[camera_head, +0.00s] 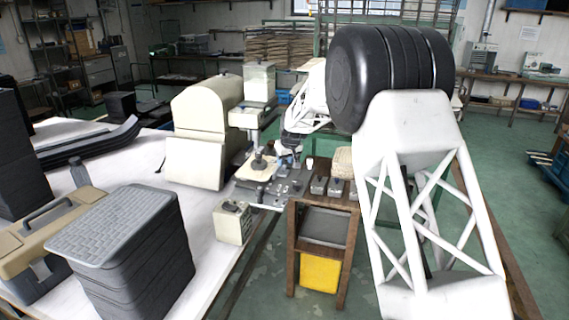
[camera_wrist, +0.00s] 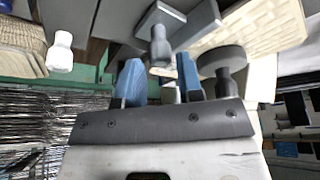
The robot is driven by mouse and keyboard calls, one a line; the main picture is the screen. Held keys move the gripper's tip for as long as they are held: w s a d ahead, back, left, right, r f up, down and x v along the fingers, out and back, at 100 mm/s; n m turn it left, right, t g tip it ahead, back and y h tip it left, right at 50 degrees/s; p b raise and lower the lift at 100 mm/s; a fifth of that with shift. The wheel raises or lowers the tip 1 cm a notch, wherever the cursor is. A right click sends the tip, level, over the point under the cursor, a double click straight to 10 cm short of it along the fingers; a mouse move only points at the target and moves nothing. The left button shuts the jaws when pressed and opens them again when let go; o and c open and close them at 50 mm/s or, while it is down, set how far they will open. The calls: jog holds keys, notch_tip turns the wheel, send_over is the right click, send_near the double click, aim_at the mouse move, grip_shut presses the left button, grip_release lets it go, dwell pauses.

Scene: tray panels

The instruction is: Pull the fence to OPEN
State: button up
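My gripper (camera_wrist: 158,72) shows in the wrist view with two blue fingers spread apart. A grey knob-like post (camera_wrist: 160,47) on a flat grey plate (camera_wrist: 178,24) appears in the gap between the fingertips; no contact is clear. In the head view my gripper (camera_head: 290,158) is low over the dark panel (camera_head: 288,189), partly hidden by my arm. No part is clearly recognisable as the fence, and no OPEN marking is readable. A dark knob (camera_head: 258,161) stands on a beige base at the panel's left.
Small grey blocks (camera_head: 319,185) sit at the panel's front right. A woven box (camera_head: 343,161) and a small white piece (camera_head: 309,163) stand behind them. A beige machine (camera_head: 205,125) is to the left. A wooden stand with a yellow bin (camera_head: 320,273) is in front.

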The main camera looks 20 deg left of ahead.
jog(key=shift+x, duration=0.85)
grip_shut()
